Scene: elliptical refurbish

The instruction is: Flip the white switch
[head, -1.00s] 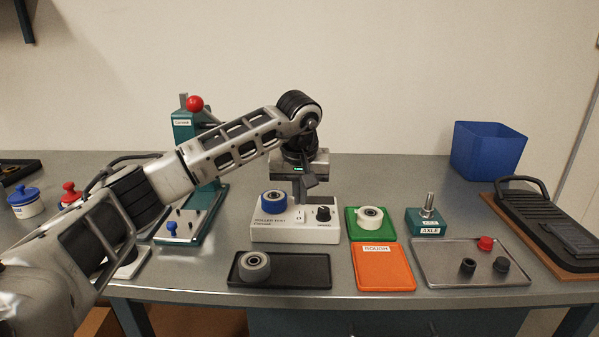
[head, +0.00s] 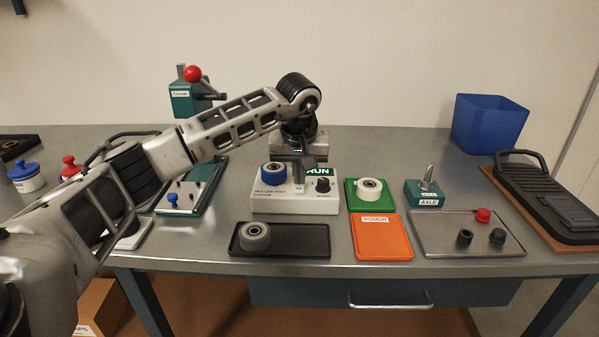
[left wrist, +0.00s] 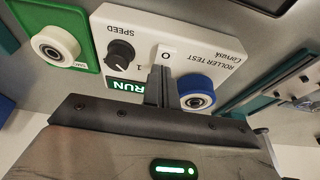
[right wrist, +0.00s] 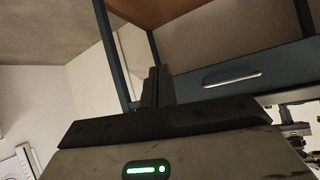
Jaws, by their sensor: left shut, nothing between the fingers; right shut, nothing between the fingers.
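The white switch (left wrist: 167,54) is on the top of the white roller test box (head: 268,203). In the left wrist view its "O" mark shows, and my fingers partly cover it. My left gripper (left wrist: 160,72) is shut and empty, its tips at the switch; I cannot tell whether they touch. In the head view the left gripper (head: 305,168) points down over the box. A green RUN sign (left wrist: 127,87) shows on the box, also in the head view (head: 319,171). My right gripper (right wrist: 158,72) is shut and empty, away from the box, facing the table's drawer front.
A blue-rimmed roller (head: 273,173) and a black speed knob (head: 323,185) flank the switch. A green mat (head: 387,201) with a white roller, a black tray (head: 305,240) and an orange mat (head: 383,242) lie close by. A teal press (head: 182,103) stands at left.

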